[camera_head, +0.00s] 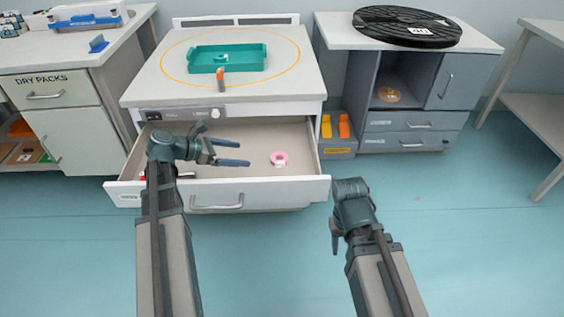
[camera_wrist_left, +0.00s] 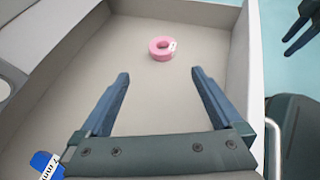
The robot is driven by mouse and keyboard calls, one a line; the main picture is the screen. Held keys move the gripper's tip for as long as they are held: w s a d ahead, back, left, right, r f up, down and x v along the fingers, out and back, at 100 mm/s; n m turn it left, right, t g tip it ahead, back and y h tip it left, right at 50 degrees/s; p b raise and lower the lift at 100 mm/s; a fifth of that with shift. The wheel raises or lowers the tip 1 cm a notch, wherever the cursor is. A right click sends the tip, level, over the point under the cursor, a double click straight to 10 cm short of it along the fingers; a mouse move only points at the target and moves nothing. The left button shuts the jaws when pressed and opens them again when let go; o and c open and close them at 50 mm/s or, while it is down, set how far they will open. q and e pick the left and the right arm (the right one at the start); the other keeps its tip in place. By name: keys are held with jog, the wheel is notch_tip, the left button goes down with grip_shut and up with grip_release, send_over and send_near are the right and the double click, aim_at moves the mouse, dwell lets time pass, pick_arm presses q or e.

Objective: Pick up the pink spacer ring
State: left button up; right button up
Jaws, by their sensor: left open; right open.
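The pink spacer ring (camera_head: 279,158) lies flat on the floor of the open drawer (camera_head: 255,187), in its right half. My right gripper (camera_head: 335,240) hangs in front of the drawer's right end, away from the ring.
A teal tray (camera_head: 205,68) and an orange-tipped upright piece (camera_head: 220,82) stand on the worktop above the drawer. A blue labelled object (camera_wrist_left: 46,165) lies in the drawer's near left part. A black reel (camera_head: 407,22) rests on the right cabinet. The drawer floor around the ring is clear.

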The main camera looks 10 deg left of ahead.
pick_arm(q)
jog(key=b, duration=0.3)
send_near(273, 160)
jog(key=x, duration=0.3)
jog(key=shift+w+f, duration=0.15)
jog(key=shift+w, duration=0.35)
jog(key=shift+w+d+f, duration=0.1)
jog(key=shift+w+d, duration=0.15)
jog(key=shift+d, duration=0.1)
jog(key=shift+b, duration=0.3)
jog(key=b+x, duration=0.2)
jog(key=x, duration=0.3)
jog(key=shift+s+d+f+b, duration=0.1)
jog(key=shift+s+d+b, duration=0.05)
jog(key=shift+d+b, duration=0.15)
jog(key=c, duration=1.3)
jog(key=shift+r, duration=0.2)
notch_tip(273, 160, up, 10)
jog(key=p, duration=1)
